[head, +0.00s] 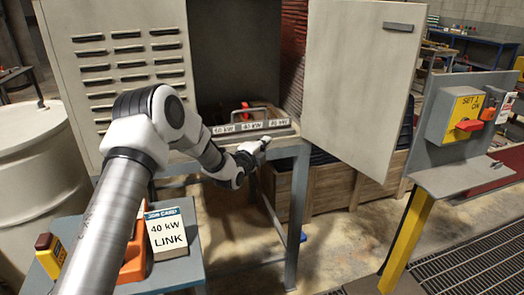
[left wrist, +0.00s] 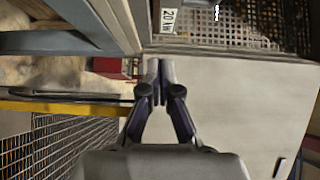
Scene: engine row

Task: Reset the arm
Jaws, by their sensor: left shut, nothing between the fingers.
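My left arm reaches from the lower left of the head view toward an open grey cabinet (head: 112,60). My left gripper (head: 264,142) is small in that view, at the front edge of the cabinet's opening, just below the row of labels. In the left wrist view the gripper (left wrist: 160,72) shows large, its two fingers together and empty. A 20 kW label (left wrist: 169,20) is beyond the fingertips there, apart from them. My right gripper is in neither view.
The cabinet's door (head: 362,85) stands open to the right. A job card (head: 167,233) reading 40 kW LINK stands on a small table at lower left, below my arm. A panel with a red-handled yellow switch box (head: 458,112) is at right, beside floor grating (head: 460,270).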

